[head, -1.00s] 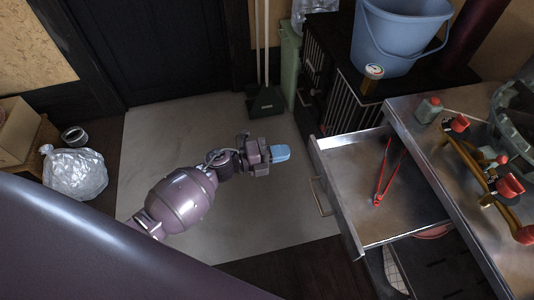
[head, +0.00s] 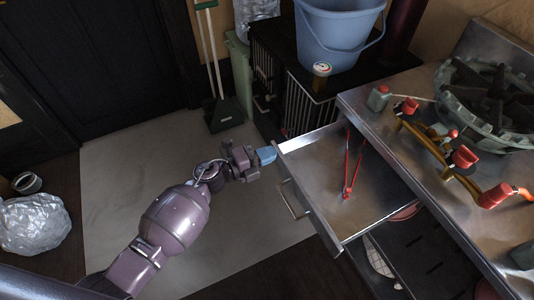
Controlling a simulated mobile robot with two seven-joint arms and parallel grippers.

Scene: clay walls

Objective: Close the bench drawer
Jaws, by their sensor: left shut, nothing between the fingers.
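The bench drawer (head: 378,212) is pulled out to the left from under the steel bench (head: 372,103). Its front panel faces left and carries a bar handle (head: 291,200). Red-handled tongs (head: 348,172) lie inside it. My left gripper (head: 266,155) is shut and empty, its blue fingertips beside the far corner of the drawer front. I cannot tell whether the fingertips touch the panel. My right gripper is not in view.
A blue bucket (head: 340,35) and a small gauge (head: 322,70) stand on a black cabinet behind the drawer. A burner (head: 490,100) and red-knobbed valves (head: 465,157) sit on the bench. A dustpan (head: 223,114) stands by the wall. The pale floor mat (head: 130,200) is clear left of the drawer.

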